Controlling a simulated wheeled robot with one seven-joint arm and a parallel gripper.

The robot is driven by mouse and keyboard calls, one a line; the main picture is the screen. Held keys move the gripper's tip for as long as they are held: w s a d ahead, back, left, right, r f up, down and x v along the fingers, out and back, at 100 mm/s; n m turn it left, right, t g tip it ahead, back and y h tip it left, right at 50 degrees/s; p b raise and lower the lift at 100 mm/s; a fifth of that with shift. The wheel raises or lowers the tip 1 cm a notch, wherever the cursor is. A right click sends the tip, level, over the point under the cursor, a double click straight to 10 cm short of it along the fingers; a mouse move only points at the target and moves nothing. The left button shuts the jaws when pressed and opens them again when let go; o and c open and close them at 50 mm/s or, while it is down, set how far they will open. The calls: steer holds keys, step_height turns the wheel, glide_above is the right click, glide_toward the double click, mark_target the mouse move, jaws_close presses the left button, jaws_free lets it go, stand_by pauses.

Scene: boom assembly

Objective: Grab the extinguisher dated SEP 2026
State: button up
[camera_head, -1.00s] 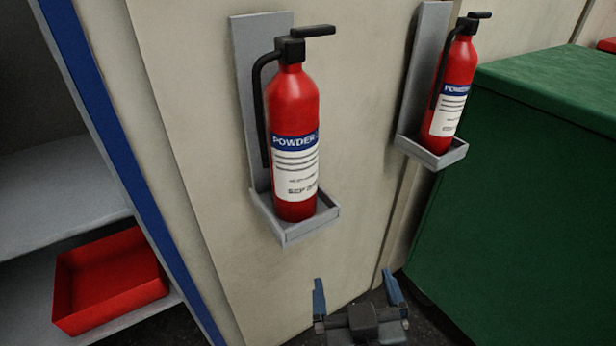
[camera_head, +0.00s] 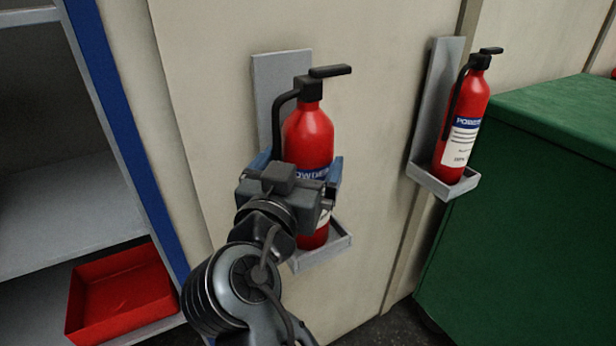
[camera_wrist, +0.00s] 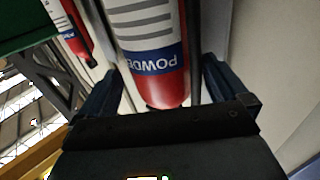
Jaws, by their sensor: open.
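The nearer red extinguisher (camera_head: 309,135) stands upright in a grey wall bracket (camera_head: 322,253), with a black handle and hose. Its label reads POWDER; my gripper hides the lower label, so the date cannot be read now. My gripper (camera_head: 298,172) is at its mid-height, with blue fingers open on either side of the body. In the wrist view the extinguisher (camera_wrist: 150,62) appears upside down between the two fingers (camera_wrist: 158,92). A second red extinguisher (camera_head: 466,115) stands in its own bracket (camera_head: 445,188) to the right; its date is too small to read.
A green cabinet (camera_head: 530,190) stands at the right, close to the second extinguisher. A grey shelf (camera_head: 60,215) with a blue post (camera_head: 125,130) and a red bin (camera_head: 120,297) is at the left. Bare cream wall panel (camera_head: 375,140) lies between the brackets.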

steer(key=shift+w+d+p, duration=0.2)
steer(key=shift+w+p, duration=0.15)
steer(key=shift+w, duration=0.8)
steer(key=shift+w+d+p, duration=0.2)
steer(key=shift+w+p, duration=0.1)
steer(key=shift+w, duration=0.8)
steer(key=shift+f, duration=0.1)
steer(key=c, duration=1.8)
steer(key=shift+r, duration=0.3)
